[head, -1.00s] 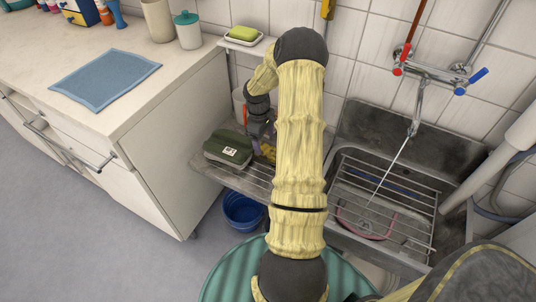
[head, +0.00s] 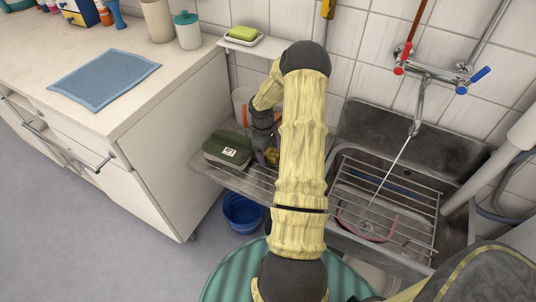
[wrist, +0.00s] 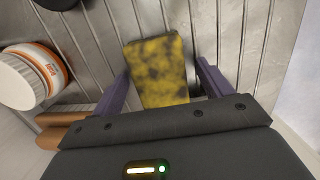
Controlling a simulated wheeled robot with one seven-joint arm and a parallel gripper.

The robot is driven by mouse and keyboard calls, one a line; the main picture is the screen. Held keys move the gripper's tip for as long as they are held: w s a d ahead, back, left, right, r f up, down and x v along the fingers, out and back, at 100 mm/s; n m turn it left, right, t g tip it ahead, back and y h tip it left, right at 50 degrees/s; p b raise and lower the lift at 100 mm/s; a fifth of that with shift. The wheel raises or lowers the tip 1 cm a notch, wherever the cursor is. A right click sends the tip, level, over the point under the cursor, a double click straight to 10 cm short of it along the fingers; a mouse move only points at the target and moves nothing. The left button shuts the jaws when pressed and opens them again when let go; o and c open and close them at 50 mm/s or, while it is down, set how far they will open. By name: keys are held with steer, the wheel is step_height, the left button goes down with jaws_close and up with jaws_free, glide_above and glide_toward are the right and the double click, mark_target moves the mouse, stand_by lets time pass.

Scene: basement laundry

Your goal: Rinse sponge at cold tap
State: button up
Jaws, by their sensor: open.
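A yellow sponge with dark stains (wrist: 160,70) lies on the slatted drainboard (head: 207,176) left of the sink. In the wrist view it sits between the two purple fingers of my gripper (wrist: 165,88), with gaps on both sides. My gripper (head: 266,152) is open and low over the drainboard; in the head view my arm hides much of it and most of the sponge (head: 272,156). The wall tap (head: 432,74) has a red handle (head: 401,68) and a blue handle (head: 479,75). A thin pale stream (head: 393,171) runs from its spout into the sink (head: 458,212).
A green box (head: 228,148) is left of my gripper. A white tub with an orange label (wrist: 25,75) and a brown block (wrist: 68,131) are nearby. A wire rack (head: 430,217) covers part of the sink. A blue bucket (head: 243,213) stands below the drainboard.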

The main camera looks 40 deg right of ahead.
mark_target(269, 151)
stand_by(0.3)
steer(key=c, duration=1.1)
steer(key=shift+r, duration=0.1)
steer(key=shift+s+r, duration=0.1)
steer(key=shift+r, duration=0.15)
step_height(269, 151, up, 7)
steer(key=shift+s+p, duration=0.15)
steer(key=shift+p, duration=0.7)
steer(key=s+a, duration=0.2)
steer(key=s, duration=0.4)
steer(key=s+a, duration=0.2)
steer(key=s, duration=0.4)
steer(key=s+a, duration=0.1)
steer(key=s, duration=0.5)
steer(key=shift+s+a+f+b, duration=0.35)
steer(key=shift+a+b, duration=0.05)
